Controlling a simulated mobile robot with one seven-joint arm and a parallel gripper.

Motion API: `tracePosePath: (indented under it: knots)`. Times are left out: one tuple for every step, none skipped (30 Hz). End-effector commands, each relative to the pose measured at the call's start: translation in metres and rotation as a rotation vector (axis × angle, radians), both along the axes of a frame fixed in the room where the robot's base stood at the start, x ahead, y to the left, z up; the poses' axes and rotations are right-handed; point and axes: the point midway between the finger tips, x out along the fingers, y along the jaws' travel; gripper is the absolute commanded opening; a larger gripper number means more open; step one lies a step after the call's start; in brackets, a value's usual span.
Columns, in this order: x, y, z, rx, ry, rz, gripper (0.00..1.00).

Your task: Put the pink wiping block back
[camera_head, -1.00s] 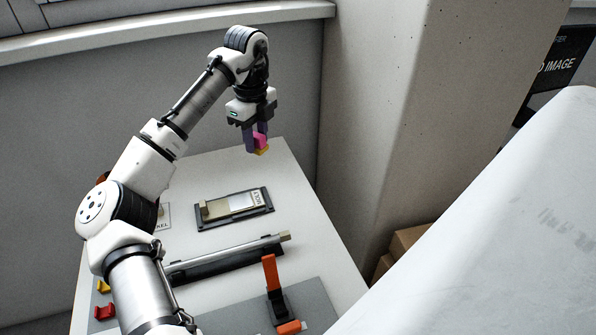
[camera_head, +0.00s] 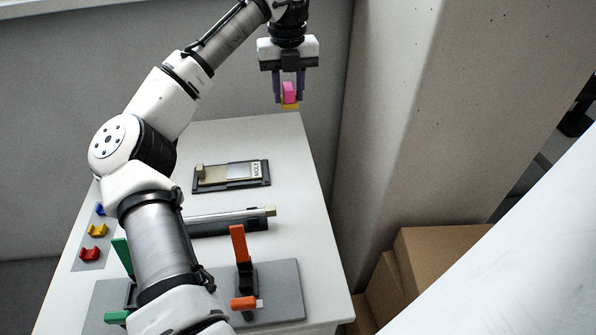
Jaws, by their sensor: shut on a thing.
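The pink wiping block (camera_head: 289,91) has a pink upper part and a yellow lower part. My gripper (camera_head: 289,94) is shut on it and holds it in the air near the far right corner of the white table (camera_head: 310,207). The fingers are purple and stand on either side of the pink part. The fingers point down and nothing touches the block from below.
A black tray (camera_head: 263,182) with a metal plate and tan block lies mid-table. A long bar in a black holder (camera_head: 243,222) lies nearer. An orange upright clamp (camera_head: 239,245) stands on a grey plate (camera_head: 287,290). Red (camera_head: 92,254), yellow and blue pieces lie left. Cardboard boxes (camera_head: 435,260) stand right.

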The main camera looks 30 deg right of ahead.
Motion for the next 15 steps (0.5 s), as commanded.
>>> tracePosePath:
  knots:
    - [0.0,0.0,0.001,0.0,0.0,-0.01,0.07]
    - [0.0,0.0,0.001,0.0,0.0,-0.017,0.07]
    - [0.0,0.0,0.0,0.0,0.0,-0.023,0.07]
    - [0.0,0.0,-0.002,0.0,0.001,-0.026,0.07]
    - [0.0,0.0,-0.005,0.001,0.002,-0.029,0.07]
    - [0.0,0.001,-0.01,0.0,0.002,-0.03,0.07]
    - [0.0,0.001,-0.016,0.0,0.003,-0.031,0.07]
    - [-0.001,0.001,-0.022,0.0,0.005,-0.032,0.07]
    - [-0.001,0.001,-0.032,0.0,0.005,-0.032,0.07]
    - [-0.001,0.001,-0.039,0.0,0.007,-0.032,0.07]
    - [-0.001,0.001,-0.047,0.0,0.007,-0.032,0.07]
    - [-0.001,0.001,-0.057,0.0,0.007,-0.031,0.07]
    - [-0.001,0.001,-0.064,0.0,0.007,-0.031,0.07]
    - [-0.001,0.001,-0.072,-0.001,0.006,-0.03,0.07]
    - [-0.001,0.001,-0.082,0.0,0.007,-0.03,0.07]
